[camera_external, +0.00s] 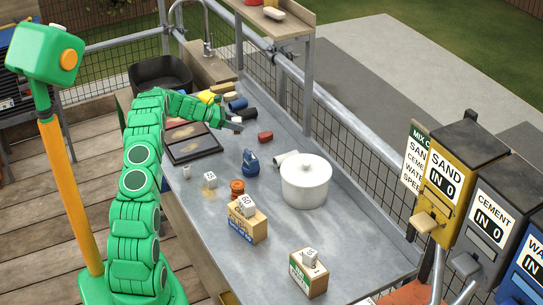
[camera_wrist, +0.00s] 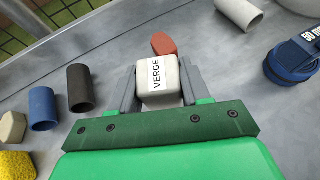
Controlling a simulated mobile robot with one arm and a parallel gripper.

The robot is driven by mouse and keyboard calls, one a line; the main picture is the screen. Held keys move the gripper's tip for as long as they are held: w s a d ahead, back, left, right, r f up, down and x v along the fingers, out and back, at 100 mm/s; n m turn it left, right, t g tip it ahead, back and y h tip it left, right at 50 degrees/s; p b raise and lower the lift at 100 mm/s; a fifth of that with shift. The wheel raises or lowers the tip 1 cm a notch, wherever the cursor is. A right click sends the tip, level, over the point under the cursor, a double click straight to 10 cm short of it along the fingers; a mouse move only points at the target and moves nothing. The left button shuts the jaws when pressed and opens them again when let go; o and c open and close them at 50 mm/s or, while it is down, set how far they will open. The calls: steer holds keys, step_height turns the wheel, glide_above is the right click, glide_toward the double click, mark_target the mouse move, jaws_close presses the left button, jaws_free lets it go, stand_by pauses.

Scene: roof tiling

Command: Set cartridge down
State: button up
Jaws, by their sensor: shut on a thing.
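My gripper (camera_wrist: 163,85) is shut on a pale off-white block marked VERGE (camera_wrist: 158,80), which appears to be the cartridge. A grey finger lies on each side of it. In the external view my gripper (camera_external: 233,126) is low over the far-middle part of the grey metal worktop (camera_external: 275,228), and the held cartridge can hardly be made out there. I cannot tell whether its underside touches the worktop. A small red block (camera_wrist: 163,43) lies just beyond the cartridge; it also shows to the right of my gripper in the external view (camera_external: 265,137).
A blue tape-like item (camera_external: 251,163), a grey tube (camera_external: 285,158) and a white lidded pot (camera_external: 306,187) are nearby. A dark tray (camera_external: 193,147) lies at the left.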

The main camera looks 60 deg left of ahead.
steer(key=shift+w+f, duration=0.1)
steer(key=shift+w+a+f, duration=0.1)
steer(key=shift+a+f, duration=0.05)
steer(key=shift+f, duration=1.65)
steer(key=shift+f, duration=0.15)
steer(key=o, duration=1.1)
steer(key=shift+c, duration=0.2)
steer(key=shift+r, duration=0.2)
steer(key=v, duration=1.2)
